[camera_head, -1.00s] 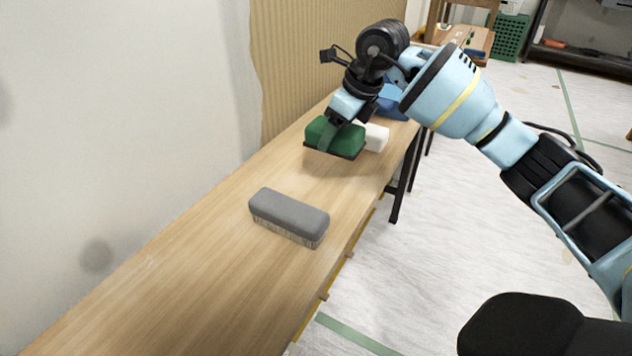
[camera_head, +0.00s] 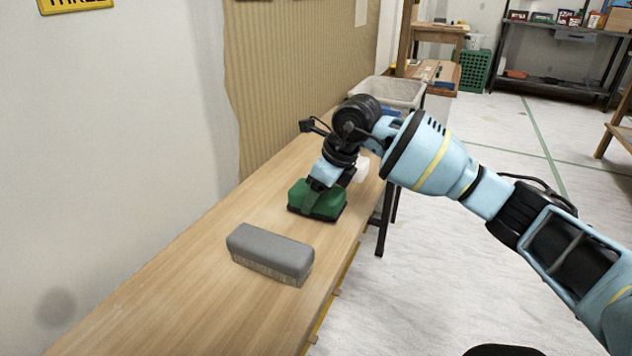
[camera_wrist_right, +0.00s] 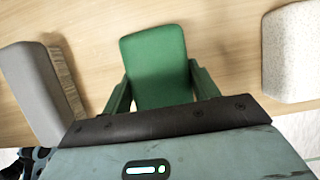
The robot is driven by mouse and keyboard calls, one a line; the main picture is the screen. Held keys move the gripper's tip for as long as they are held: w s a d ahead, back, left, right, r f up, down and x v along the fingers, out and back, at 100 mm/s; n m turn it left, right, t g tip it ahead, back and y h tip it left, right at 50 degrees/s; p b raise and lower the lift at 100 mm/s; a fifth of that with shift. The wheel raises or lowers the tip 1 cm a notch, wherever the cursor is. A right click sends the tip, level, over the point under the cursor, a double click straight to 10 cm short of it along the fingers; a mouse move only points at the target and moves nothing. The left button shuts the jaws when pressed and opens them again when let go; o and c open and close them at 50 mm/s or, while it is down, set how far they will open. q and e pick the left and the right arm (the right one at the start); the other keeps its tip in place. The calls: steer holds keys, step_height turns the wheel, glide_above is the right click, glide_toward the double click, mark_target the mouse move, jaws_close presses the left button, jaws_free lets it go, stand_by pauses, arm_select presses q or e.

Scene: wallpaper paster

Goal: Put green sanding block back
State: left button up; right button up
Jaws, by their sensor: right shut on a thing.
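The green sanding block (camera_head: 318,203) has a dark base. It is low over the wooden bench, and I cannot tell whether it touches the top. My right gripper (camera_head: 325,181) is shut on it from above. In the right wrist view the green block (camera_wrist_right: 155,62) sits between the fingers of the right gripper (camera_wrist_right: 158,85). My left gripper is not in view.
A grey brush (camera_head: 270,252) lies on the bench (camera_head: 190,290), nearer me than the block. It also shows in the right wrist view (camera_wrist_right: 32,85). A white block (camera_head: 362,171) lies beyond. A corrugated panel (camera_head: 285,70) and wall border the bench's left side.

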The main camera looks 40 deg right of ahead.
steer(key=shift+f, duration=0.55)
steer(key=shift+f, duration=0.15)
steer(key=o, duration=1)
